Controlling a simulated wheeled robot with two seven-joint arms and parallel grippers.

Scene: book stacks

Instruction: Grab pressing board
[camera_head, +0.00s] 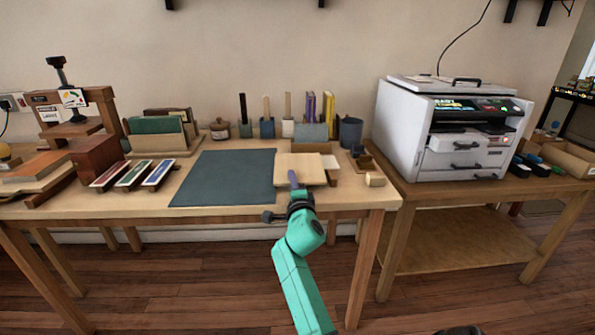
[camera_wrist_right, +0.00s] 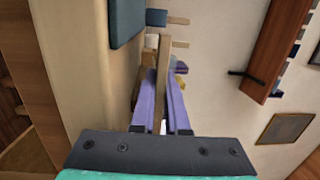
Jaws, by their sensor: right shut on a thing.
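The pressing board (camera_head: 300,170) is a pale, flat wooden board at the front right of the workbench, beside the dark mat. My right gripper (camera_head: 294,180) reaches it from the front, its purple fingers at the board's near edge. In the right wrist view the board (camera_wrist_right: 162,70) shows edge-on as a thin strip between the two fingers (camera_wrist_right: 160,108), which are shut on it. I cannot tell whether the board is clear of what is under it. My left gripper is not in view.
The dark cutting mat (camera_head: 226,178) lies left of the board. A white printer (camera_head: 440,130) stands on the side table. The bench's front edge (camera_head: 200,212) is close.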

